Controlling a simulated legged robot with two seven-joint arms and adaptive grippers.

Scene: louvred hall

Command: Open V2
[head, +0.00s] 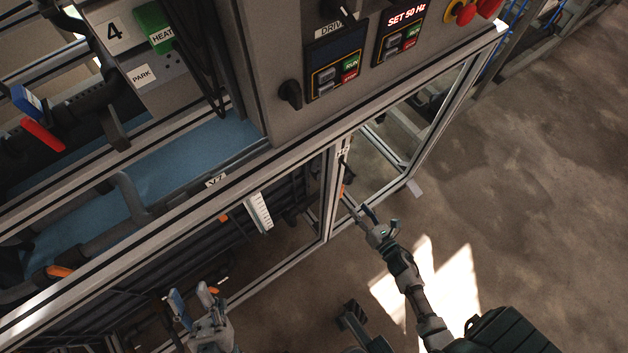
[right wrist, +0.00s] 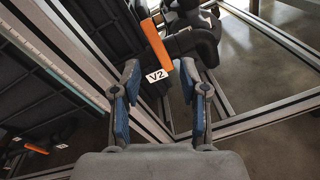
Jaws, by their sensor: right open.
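The V2 label (right wrist: 157,75) is a small white tag in the right wrist view. The orange lever (right wrist: 157,43) of the valve lies just above it, beside a dark valve body (right wrist: 191,43). I cannot tell any contact. My left gripper (head: 192,296) is open and empty at the lower left.
An aluminium frame post (head: 331,190) and rail (head: 275,167) border the opening. A control panel (head: 345,62) with DRIVE controls stands above. Blue and red levers (head: 42,133) are at far left. Bare concrete floor (head: 520,190) is clear at right.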

